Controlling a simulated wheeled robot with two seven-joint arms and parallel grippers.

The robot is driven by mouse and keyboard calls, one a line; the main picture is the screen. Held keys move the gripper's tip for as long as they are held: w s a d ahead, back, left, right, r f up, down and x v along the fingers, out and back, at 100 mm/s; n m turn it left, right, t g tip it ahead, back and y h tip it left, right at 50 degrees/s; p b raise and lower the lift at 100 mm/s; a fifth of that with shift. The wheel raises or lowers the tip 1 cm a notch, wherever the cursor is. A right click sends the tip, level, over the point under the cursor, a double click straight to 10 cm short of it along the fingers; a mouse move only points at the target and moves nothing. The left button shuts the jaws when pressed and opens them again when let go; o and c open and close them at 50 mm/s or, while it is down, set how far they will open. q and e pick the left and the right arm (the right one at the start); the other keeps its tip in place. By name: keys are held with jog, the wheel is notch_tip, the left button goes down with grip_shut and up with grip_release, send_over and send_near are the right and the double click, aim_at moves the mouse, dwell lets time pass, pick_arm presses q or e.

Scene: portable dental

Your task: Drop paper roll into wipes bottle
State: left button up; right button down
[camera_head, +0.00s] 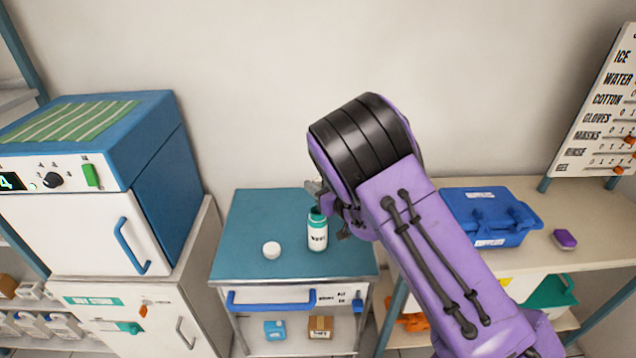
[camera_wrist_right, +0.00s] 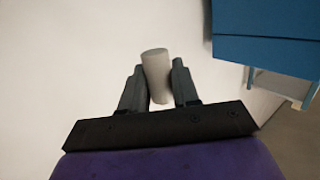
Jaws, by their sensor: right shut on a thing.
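The wipes bottle (camera_head: 318,238), white with a teal top and a label, stands upright on the teal top of the cart (camera_head: 245,225). A small round white cap (camera_head: 271,250) lies to its left. My right gripper (camera_head: 318,192) is beside and above the bottle's top in the head view, partly hidden by my own arm. In the right wrist view my right gripper (camera_wrist_right: 158,88) is shut on the paper roll (camera_wrist_right: 156,75), a plain grey cylinder between the two fingers. I cannot clearly make out the roll in the head view. My left gripper is not in view.
A blue-and-white cabinet unit (camera_head: 85,225) stands at the left. A blue case (camera_head: 490,215) and a purple item (camera_head: 564,239) lie on the right bench. The cart top around the bottle is mostly clear.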

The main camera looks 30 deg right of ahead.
pick_arm(q)
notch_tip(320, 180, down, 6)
jog(key=b, duration=0.4)
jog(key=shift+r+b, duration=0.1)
jog(key=shift+b, duration=0.25)
pick_arm(e)
notch_tip(320, 180, down, 6)
jog(key=shift+f, duration=0.25)
jog(key=c, duration=0.8)
grip_release()
jog(key=shift+r, duration=0.1)
jog(key=shift+o, duration=0.2)
notch_tip(320, 180, up, 7)
jog(key=p, duration=0.6)
jog(key=shift+s+r+p, duration=0.1)
jog(key=shift+r+p, duration=0.05)
jog(key=shift+p, duration=0.15)
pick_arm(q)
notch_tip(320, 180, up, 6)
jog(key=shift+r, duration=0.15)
pick_arm(e)
jog(key=shift+f, duration=0.2)
